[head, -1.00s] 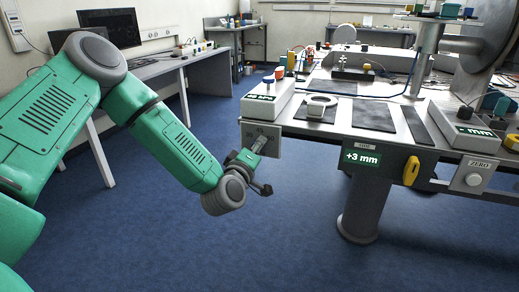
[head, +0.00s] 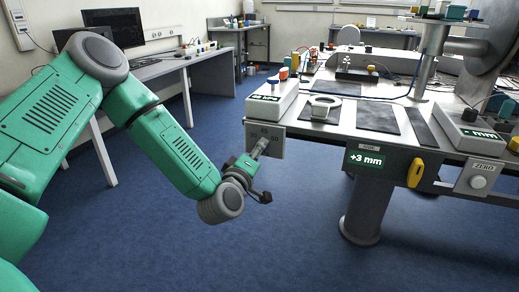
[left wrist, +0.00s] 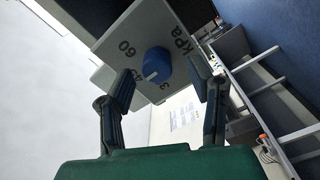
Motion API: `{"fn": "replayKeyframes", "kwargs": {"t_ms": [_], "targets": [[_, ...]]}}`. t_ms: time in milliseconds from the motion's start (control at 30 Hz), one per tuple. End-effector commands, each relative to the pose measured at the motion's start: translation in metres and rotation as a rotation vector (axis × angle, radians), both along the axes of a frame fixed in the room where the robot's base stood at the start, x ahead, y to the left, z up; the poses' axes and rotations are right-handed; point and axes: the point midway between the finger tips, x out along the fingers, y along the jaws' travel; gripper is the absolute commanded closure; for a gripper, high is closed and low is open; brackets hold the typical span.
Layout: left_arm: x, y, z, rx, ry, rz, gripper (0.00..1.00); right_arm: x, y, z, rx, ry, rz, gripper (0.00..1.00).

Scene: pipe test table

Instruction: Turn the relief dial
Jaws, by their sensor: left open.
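The relief dial (left wrist: 157,64) is a blue round knob with a pale mark. It sits on a grey panel (left wrist: 130,38) printed with numbers and "kPa". In the head view the panel (head: 275,146) hangs at the table's left front corner, and the dial is hidden behind my gripper. My left gripper (head: 258,162) is at the panel's face. In the left wrist view its two fingers (left wrist: 165,88) are spread apart, with the dial between and just beyond the tips; I cannot tell whether they touch it. My right gripper is not in view.
The table (head: 330,132) carries a display box (head: 271,100), a ring-shaped part (head: 325,104) and dark mats. A "+3 mm" display (head: 366,160), a yellow handle (head: 415,172) and a ZERO button (head: 478,182) are on its front. Open blue floor lies below my left arm.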

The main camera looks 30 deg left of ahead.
Motion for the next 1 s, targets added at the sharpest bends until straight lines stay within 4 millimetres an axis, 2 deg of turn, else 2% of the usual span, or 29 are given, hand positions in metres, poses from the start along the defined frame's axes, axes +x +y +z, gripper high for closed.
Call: {"fn": "replayKeyframes", "kwargs": {"t_ms": [200, 433, 600, 1000], "targets": [[-0.048, -0.008, -0.003, -0.004, 0.005, 0.000, 0.52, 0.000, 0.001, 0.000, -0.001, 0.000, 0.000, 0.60], [-0.083, -0.015, -0.004, -0.004, 0.004, 0.002, 0.52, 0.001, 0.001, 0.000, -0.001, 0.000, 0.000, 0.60], [-0.093, -0.017, -0.004, -0.003, 0.001, 0.004, 0.52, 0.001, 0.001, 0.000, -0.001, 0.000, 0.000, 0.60], [-0.093, -0.017, -0.004, -0.003, 0.001, 0.004, 0.52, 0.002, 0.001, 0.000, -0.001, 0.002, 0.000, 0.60]]}}
